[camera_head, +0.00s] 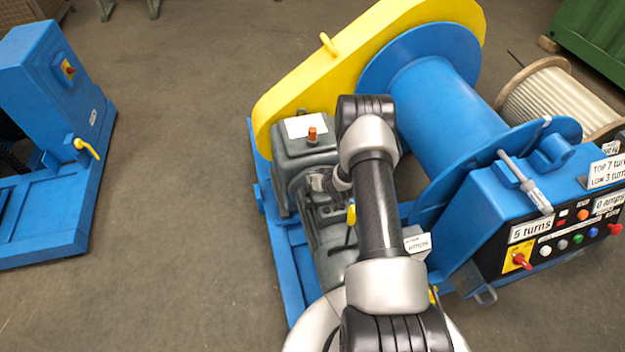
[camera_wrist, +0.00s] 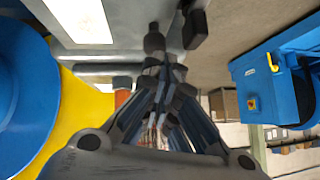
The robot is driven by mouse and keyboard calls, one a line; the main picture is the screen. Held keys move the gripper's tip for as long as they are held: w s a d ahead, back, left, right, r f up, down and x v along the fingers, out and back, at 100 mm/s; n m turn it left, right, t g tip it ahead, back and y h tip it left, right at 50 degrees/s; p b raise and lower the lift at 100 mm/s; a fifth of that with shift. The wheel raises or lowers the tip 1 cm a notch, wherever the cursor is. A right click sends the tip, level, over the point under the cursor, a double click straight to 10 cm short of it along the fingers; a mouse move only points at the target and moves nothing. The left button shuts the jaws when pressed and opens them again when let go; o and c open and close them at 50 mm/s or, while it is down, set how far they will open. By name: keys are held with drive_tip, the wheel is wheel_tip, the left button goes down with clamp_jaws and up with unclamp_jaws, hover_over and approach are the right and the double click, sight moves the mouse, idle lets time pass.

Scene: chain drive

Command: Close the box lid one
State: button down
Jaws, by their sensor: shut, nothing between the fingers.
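I cannot tell for sure which part is box lid one. A grey metal gearbox case (camera_head: 301,150) with a white label plate and an orange-red plug (camera_head: 312,134) stands at the centre in the head view. Its grey surface (camera_wrist: 120,18) with the white plate (camera_wrist: 82,20) also shows in the wrist view. My gripper (camera_wrist: 160,75) is shut and empty, over the grey case in the wrist view. In the head view my arm hides much of it, and its visible part (camera_head: 342,180) is beside the case's right side. Contact cannot be told.
A yellow chain guard (camera_head: 300,72) and blue drum (camera_head: 445,105) stand behind and right. A blue control box (camera_head: 490,205) with switches stands at right. A small yellow lever (camera_head: 351,214) is beside my arm. Another blue machine (camera_head: 45,90) is at left, with clear floor (camera_head: 185,180) between.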

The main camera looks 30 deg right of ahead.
drive_tip(key=shift+d+r, duration=0.1)
drive_tip(key=shift+r, duration=0.3)
wheel_tip(320, 180, up, 9)
idle(0.4)
